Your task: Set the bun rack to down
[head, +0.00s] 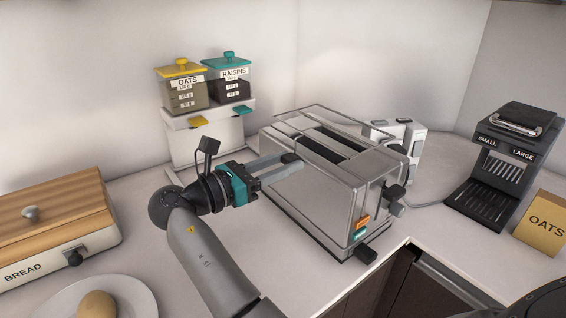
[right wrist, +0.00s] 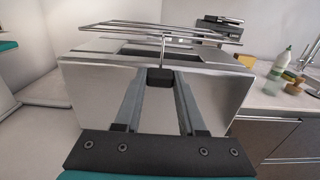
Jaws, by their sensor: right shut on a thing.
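The silver toaster (head: 320,195) stands on the counter. The wire bun rack (head: 360,127) lies over its slots. In the right wrist view the bun rack (right wrist: 165,34) stands raised above the toaster top (right wrist: 100,85), with a thin rod running down to a black knob (right wrist: 160,78) on the toaster's end. My right gripper (head: 288,162), with a teal body, reaches the toaster's left end. Its two fingers are shut on the black knob; in the head view the fingertips cover the knob. My left gripper is not in view.
A dispenser with oats and raisins jars (head: 205,90) stands close behind my right gripper. A wooden bread box (head: 50,225) and a plate with a bun (head: 97,305) are at left. A black two-size machine (head: 500,165) and an oats box (head: 541,220) stand at right.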

